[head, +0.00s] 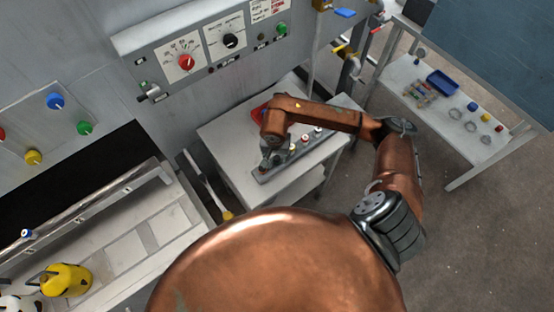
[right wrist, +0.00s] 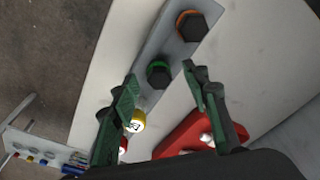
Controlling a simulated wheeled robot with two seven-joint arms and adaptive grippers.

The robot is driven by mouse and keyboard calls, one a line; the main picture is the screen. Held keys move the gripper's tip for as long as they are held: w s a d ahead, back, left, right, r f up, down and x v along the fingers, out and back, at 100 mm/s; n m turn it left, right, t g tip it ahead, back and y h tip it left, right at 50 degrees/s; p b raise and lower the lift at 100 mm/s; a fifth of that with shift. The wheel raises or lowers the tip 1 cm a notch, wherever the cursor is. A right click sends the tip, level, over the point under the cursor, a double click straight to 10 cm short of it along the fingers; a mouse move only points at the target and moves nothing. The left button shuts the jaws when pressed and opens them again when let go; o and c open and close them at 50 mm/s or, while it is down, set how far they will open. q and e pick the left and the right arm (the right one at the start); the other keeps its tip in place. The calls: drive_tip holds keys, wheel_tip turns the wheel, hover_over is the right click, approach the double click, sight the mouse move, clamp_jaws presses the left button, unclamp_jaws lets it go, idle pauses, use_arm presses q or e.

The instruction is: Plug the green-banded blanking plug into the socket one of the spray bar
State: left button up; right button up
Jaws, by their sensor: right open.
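The green-banded blanking plug (right wrist: 159,73) has a black hexagonal head and stands in a grey rack (right wrist: 150,45) on a small white table. My right gripper (right wrist: 160,78) is open over it. The plug shows between the spread fingertips, with gaps on both sides. In the head view my right gripper (head: 268,156) is at the near left end of the rack, where my arm hides the plug. A long grey bar (head: 90,208) at the left, with small white labels, looks like the spray bar. My left gripper is not in view.
An orange-banded plug (right wrist: 190,25) and a yellow labelled piece (right wrist: 136,121) stand on either side in the rack. A red tray (right wrist: 190,135) lies beside it. A control panel (head: 210,48) is behind. A side table (head: 440,105) at right holds small parts.

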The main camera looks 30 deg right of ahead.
drive_tip(key=shift+d+f, duration=0.1)
drive_tip(key=shift+f, duration=0.4)
drive_tip(key=shift+c, duration=0.6)
drive_tip(key=c, duration=1)
drive_tip(key=shift+r, duration=0.1)
